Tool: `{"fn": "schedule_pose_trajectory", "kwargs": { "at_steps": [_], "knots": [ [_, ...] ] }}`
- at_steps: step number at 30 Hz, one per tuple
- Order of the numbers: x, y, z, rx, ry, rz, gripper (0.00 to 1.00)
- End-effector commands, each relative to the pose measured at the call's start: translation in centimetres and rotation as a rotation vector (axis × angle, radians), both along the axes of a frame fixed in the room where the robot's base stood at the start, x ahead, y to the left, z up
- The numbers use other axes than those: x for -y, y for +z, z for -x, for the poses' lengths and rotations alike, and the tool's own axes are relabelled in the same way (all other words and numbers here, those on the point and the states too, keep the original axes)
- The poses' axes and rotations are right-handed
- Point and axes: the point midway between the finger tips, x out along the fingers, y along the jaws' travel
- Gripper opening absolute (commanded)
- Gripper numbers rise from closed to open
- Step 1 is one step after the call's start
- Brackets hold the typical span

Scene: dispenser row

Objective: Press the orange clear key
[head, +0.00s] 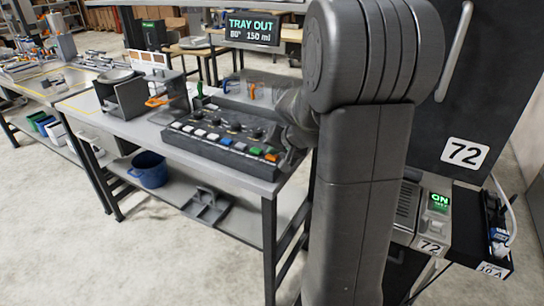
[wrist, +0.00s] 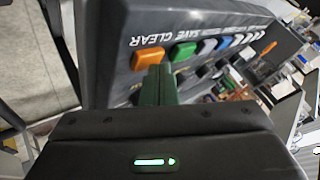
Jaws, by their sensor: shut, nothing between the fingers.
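The orange clear key (head: 271,157) is at the right end of the front row of keys on the dark control panel (head: 208,153). In the wrist view the orange key (wrist: 148,58) shows beside the upside-down word CLEAR, left of the green key (wrist: 183,51). My gripper (wrist: 158,72) is shut and empty, its narrow tips just below and partly overlapping the orange key in the picture. I cannot tell whether they touch it. In the head view my arm hides most of the gripper, close to the panel's right end.
A green key (head: 254,150), several white keys and black knobs share the panel. A display (head: 252,29) reads TRAY OUT and 150 ml. A blue bucket (head: 148,170) stands on the lower shelf. A dark cabinet marked 72 (head: 465,153) stands at right.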

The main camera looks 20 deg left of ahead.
Motion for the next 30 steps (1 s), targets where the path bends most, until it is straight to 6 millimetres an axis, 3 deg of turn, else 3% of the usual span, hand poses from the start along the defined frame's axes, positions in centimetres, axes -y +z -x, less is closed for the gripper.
{"fn": "schedule_pose_trajectory", "kwargs": {
  "at_steps": [17,30],
  "knots": [
    [0.0,-0.3,0.0,-0.001,0.001,0.0,0.0],
    [0.0,1.5,0.0,0.0,0.001,0.001,0.0]
  ]
}}
